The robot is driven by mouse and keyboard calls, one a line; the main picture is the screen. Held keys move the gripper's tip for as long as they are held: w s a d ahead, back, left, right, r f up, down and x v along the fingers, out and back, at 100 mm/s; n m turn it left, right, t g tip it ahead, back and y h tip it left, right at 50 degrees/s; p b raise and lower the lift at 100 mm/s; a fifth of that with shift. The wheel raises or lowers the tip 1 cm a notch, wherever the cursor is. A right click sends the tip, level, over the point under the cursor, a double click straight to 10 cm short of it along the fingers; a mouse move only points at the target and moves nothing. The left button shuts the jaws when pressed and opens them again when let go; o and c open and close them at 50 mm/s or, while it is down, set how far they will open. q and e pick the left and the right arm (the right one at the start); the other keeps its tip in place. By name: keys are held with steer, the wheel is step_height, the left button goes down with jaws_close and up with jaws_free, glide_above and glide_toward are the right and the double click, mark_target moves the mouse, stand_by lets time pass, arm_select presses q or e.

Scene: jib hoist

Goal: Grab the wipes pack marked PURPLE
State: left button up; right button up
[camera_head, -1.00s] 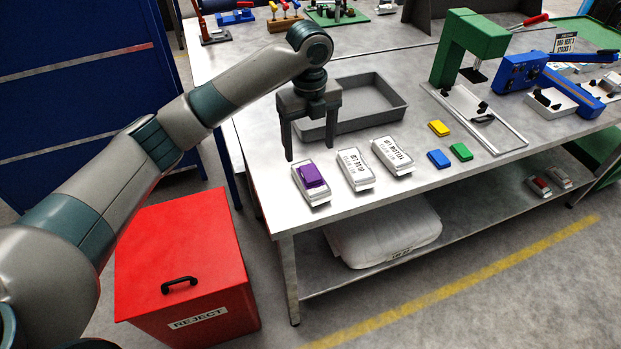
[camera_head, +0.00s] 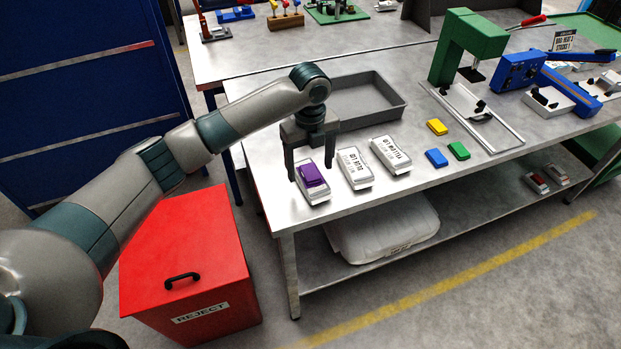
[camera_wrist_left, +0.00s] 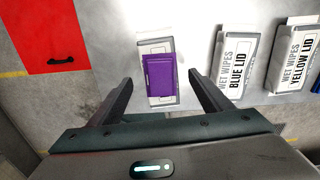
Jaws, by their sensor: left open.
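A white wipes pack (camera_head: 314,195) lies at the left front of the steel table, with a purple block or lid (camera_head: 312,175) on top. No PURPLE wording is readable on it; the purple piece covers its middle. In the left wrist view the pack (camera_wrist_left: 156,98) and purple piece (camera_wrist_left: 160,75) appear between my open fingers, with gaps on both sides. My left gripper (camera_head: 311,172) points down around the pack and is empty; contact with the table cannot be told. My right gripper is not in view.
Packs marked BLUE LID (camera_head: 355,168) and YELLOW LID (camera_head: 391,156) lie to the right. Yellow (camera_head: 437,127), blue (camera_head: 436,158) and green (camera_head: 459,150) pieces lie beyond them. A grey tray (camera_head: 385,117) sits behind. A red REJECT bin (camera_head: 190,260) stands left of the table.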

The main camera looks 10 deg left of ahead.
mark_target(310, 172)
arm_select(q)
step_height(310, 172, down, 3)
steer(key=shift+f+p, duration=0.1)
steer(key=shift+p, duration=0.65)
steer(key=shift+f, duration=0.5)
steer(key=c, duration=1.2)
